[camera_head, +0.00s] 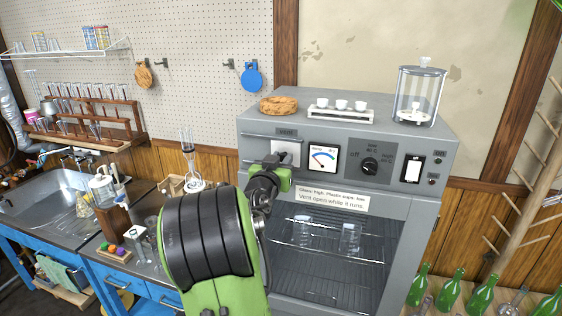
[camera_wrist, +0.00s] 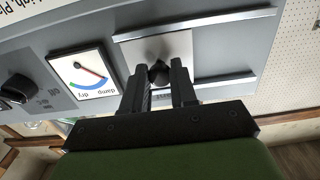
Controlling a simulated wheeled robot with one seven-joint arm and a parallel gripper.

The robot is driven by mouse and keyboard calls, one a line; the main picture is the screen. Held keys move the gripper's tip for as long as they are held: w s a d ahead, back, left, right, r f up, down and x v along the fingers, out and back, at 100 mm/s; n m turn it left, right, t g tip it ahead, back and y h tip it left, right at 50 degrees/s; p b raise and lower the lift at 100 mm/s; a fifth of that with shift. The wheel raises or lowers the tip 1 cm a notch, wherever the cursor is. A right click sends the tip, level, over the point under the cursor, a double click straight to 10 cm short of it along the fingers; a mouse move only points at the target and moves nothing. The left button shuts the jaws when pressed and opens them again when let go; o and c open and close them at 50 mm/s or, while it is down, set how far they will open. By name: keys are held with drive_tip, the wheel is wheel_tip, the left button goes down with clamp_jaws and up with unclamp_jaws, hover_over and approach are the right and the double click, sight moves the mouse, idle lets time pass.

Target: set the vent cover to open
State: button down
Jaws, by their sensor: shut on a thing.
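The vent cover (camera_head: 287,150) is a pale square plate between two rails on the upper front panel of the grey cabinet, under the "vent" label. In the head view it sits at the right end of the rails. The wrist view shows the plate (camera_wrist: 180,47) with a dark round knob (camera_wrist: 158,72). My gripper (camera_head: 272,166) is in front of the plate. In the wrist view its two fingers (camera_wrist: 159,84) are shut on the knob, one on each side. In the head view my gripper hides the knob and the plate's lower left part.
A cork ring (camera_head: 279,105), a rack of small cups (camera_head: 340,113) and a glass jar (camera_head: 419,95) stand on the cabinet.

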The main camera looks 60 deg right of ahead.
sight(258, 149)
drive_tip(key=w+b, duration=0.1)
drive_tip(key=w, duration=0.1)
drive_tip(key=w+a+b, duration=0.1)
drive_tip(key=w, duration=0.2)
drive_tip(key=w+b, duration=0.1)
drive_tip(key=w, duration=0.2)
drive_tip(key=shift+w+a, duration=0.1)
drive_tip(key=shift+a, duration=0.1)
drive_tip(key=c, duration=0.9)
unclamp_jaws()
drive_tip(key=shift+w, duration=0.1)
drive_tip(key=s+a+b, duration=0.2)
drive_tip(key=a+b, duration=0.1)
drive_tip(key=a, duration=1.2)
drive_tip(key=shift+s+a, duration=0.3)
